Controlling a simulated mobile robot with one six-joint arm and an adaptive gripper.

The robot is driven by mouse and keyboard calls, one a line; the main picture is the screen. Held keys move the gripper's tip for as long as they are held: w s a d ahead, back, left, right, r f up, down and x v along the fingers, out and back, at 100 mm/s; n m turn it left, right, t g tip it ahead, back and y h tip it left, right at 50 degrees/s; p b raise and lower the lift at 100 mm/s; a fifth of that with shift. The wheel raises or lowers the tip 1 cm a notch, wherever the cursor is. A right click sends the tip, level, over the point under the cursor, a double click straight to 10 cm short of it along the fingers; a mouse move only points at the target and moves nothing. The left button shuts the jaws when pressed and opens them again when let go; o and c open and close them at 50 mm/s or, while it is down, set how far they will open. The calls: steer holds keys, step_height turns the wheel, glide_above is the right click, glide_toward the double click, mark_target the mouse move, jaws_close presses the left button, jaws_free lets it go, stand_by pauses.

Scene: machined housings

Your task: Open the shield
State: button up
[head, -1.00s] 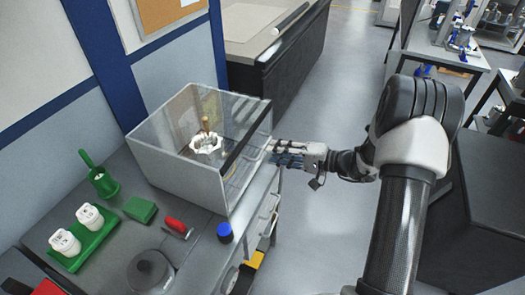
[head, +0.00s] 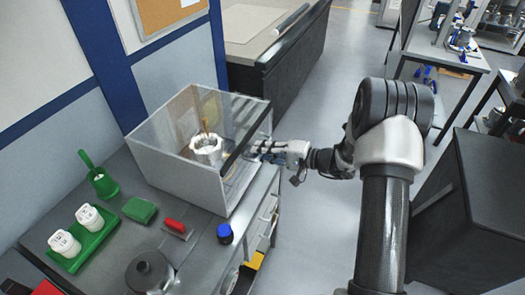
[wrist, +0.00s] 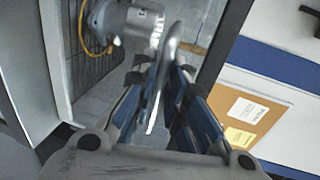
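The shield is a clear-panelled box (head: 160,165) with grey edges, standing on the bench, and its dark-edged right side (head: 243,150) looks closed. A pale round housing (head: 207,147) with a brown-handled tool upright in it shows through the panels. In the wrist view, a curved silver handle (wrist: 164,75) passes between the blue fingers of my gripper (wrist: 168,85). The fingers stand apart around it, with gaps visible. Contact with the handle cannot be made out.
On the bench left of and before the shield are a green brush in a holder (head: 98,175), a green tray (head: 85,245) with two white parts, a green block (head: 139,210), a red-handled tool (head: 175,227) and a blue-capped jar (head: 225,234). Open floor lies right of the bench.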

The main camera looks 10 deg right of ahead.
jaws_close()
stand_by(0.3)
